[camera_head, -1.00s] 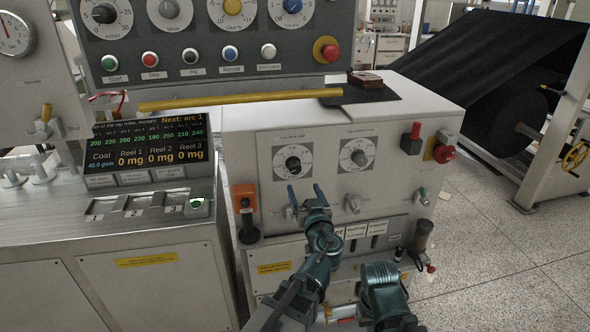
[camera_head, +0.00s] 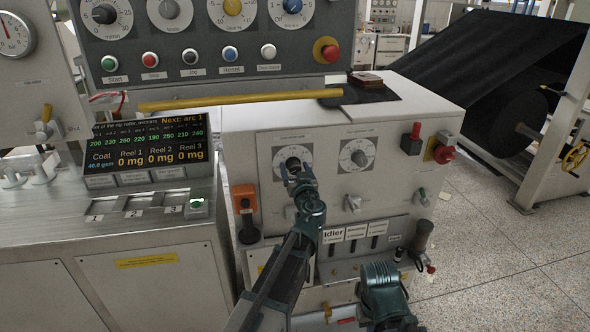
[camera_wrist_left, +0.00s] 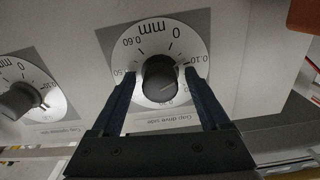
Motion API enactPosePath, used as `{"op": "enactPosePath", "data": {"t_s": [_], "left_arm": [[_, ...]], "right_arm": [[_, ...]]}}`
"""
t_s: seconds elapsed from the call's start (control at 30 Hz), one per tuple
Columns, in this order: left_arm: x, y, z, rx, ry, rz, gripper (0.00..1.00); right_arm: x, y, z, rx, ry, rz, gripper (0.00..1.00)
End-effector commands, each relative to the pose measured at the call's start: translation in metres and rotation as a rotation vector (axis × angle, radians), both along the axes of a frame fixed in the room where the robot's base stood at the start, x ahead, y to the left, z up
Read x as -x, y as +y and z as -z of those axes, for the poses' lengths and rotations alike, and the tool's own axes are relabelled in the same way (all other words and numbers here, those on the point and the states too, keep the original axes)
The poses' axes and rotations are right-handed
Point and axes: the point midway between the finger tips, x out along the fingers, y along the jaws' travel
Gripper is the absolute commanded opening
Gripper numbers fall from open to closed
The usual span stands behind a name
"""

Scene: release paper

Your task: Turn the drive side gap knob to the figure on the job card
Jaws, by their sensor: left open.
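The drive side gap knob (camera_head: 293,163) is the left of two black knobs on white dials on the front panel. In the left wrist view it shows as a dark knob (camera_wrist_left: 160,76) on a millimetre dial labelled "Gap drive side", upside down here. My left gripper (camera_head: 292,172) is open, with one finger on each side of this knob; in the wrist view its fingertips (camera_wrist_left: 159,72) flank it. I cannot tell whether they touch it. The knob's exact setting is too small to read. I cannot make out the job card. Only part of my right arm shows, not its gripper.
The second gap dial (camera_head: 358,155) is close on the right. An orange box (camera_head: 244,199) is left of my gripper. A yellow bar (camera_head: 240,100) crosses above the panel. A screen (camera_head: 146,146) stands at left, and a red-topped button (camera_head: 445,153) at right.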

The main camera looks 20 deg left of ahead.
Motion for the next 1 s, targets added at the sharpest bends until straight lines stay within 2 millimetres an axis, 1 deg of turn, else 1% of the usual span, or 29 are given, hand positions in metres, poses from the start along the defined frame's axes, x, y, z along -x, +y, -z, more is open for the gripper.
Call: {"op": "enactPosePath", "data": {"t_s": [0.1, 0.13, 0.27, 0.3, 0.37, 0.4, 0.47, 0.5, 0.57, 0.77, 1.0], "left_arm": [[0.0003, 0.0001, 0.0000, 0.000, 0.000, 0.000, 0.79], [0.0002, 0.0000, 0.0000, 0.000, 0.000, 0.000, 0.75], [0.0003, -0.0001, 0.0000, 0.000, 0.000, 0.000, 0.52], [0.0003, -0.0001, 0.0000, 0.000, 0.000, 0.000, 0.45], [0.0004, 0.0000, 0.0000, 0.000, 0.000, 0.000, 0.34], [0.0004, 0.0000, 0.0000, 0.000, 0.000, 0.000, 0.27], [0.0004, 0.0000, 0.0000, 0.000, 0.000, 0.000, 0.16], [0.0004, 0.0000, 0.0000, 0.000, 0.000, 0.000, 0.09], [0.0004, 0.0000, 0.0000, 0.000, 0.000, 0.000, 0.00], [0.0005, 0.0000, 0.0001, -0.009, 0.005, 0.000, 0.00], [0.0003, 0.0000, 0.0002, -0.096, 0.052, 0.000, 0.00]], "right_arm": [[0.0000, 0.0000, 0.0000, 0.000, 0.000, 0.000, 0.00], [0.0000, 0.0000, 0.0000, 0.000, 0.000, 0.000, 0.00], [0.0000, 0.0000, 0.0000, 0.000, 0.000, 0.000, 0.00], [0.0000, 0.0000, 0.0000, 0.000, 0.000, 0.000, 0.00], [0.0000, 0.0000, 0.0000, 0.000, 0.000, 0.000, 0.00], [0.0000, 0.0000, 0.0000, 0.000, 0.000, 0.000, 0.00], [0.0000, 0.0000, 0.0000, 0.000, 0.000, 0.000, 0.00], [0.0000, 0.0000, 0.0000, 0.000, 0.000, 0.000, 0.00], [0.0000, 0.0000, 0.0000, 0.000, 0.000, 0.000, 0.00], [0.0000, 0.0000, 0.0000, 0.000, 0.000, 0.000, 0.00], [0.0000, 0.0000, 0.0000, 0.000, 0.000, 0.000, 0.00]]}}
